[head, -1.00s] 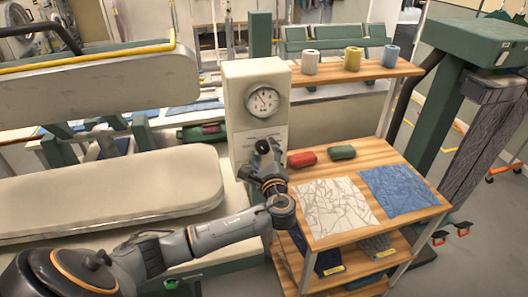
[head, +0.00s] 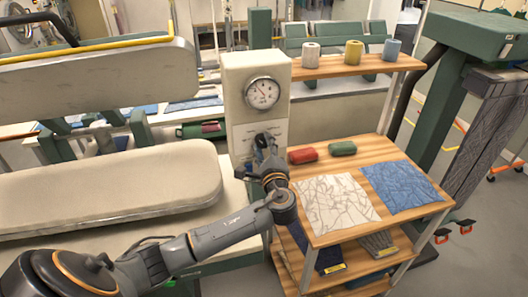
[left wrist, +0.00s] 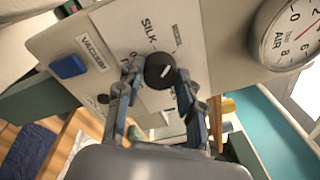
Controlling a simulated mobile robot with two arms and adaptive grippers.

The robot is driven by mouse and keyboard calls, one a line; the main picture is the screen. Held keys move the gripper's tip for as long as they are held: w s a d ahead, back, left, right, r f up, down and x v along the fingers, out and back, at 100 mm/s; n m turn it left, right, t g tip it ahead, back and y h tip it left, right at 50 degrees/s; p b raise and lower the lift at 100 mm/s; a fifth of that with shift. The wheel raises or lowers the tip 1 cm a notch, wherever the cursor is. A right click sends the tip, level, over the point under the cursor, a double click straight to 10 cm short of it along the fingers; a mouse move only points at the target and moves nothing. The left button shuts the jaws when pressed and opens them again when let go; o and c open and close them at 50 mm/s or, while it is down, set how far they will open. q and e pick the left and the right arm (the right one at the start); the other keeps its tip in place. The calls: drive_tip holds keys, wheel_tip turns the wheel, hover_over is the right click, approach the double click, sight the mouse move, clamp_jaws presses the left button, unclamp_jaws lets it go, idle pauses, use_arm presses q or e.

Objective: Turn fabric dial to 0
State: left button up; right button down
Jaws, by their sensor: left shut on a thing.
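The fabric dial is a round black knob with a short white mark (left wrist: 160,70) on the white label plate of the control box, seen in the left wrist view. The mark slants up to the right in that view. The word SILK is printed beside the knob, and another small label sits close by. My left gripper (left wrist: 159,75) has its two fingers on either side of the knob, shut on it. My right gripper is in neither view.
An air gauge (head: 262,93) sits above the dial. A blue button (left wrist: 69,66) and a VACUUM label are on the panel. A wooden shelf (head: 350,165) with cloths and red and green objects stands to the right. A padded pressing board (head: 110,190) is on the left.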

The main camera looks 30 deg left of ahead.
use_arm(q)
drive_tip(key=n+b, duration=0.5)
drive_tip(key=b, duration=0.1)
drive_tip(key=n+y+b, duration=0.1)
drive_tip(key=n+b, duration=0.4)
drive_tip(key=b, duration=0.1)
drive_tip(key=f+n+b, duration=0.1)
drive_tip(key=n+b, duration=0.4)
drive_tip(key=shift+w+d+y+b, duration=0.1)
drive_tip(key=shift+y+b, duration=0.2)
drive_tip(key=shift+b, duration=0.1)
drive_tip(key=shift+r+n+g+b, duration=0.15)
drive_tip(key=shift+n+g+b, duration=0.05)
drive_tip(key=shift+n+b, duration=0.75)
drive_tip(key=shift+r+n+g+b, duration=0.1)
drive_tip(key=shift+n+g+b, duration=0.1)
drive_tip(key=shift+n+b, duration=0.7)
drive_tip(key=shift+n, duration=0.25)
drive_tip(key=shift+r, duration=0.1)
drive_tip(key=o, duration=1.2)
drive_tip(key=shift+r, duration=0.1)
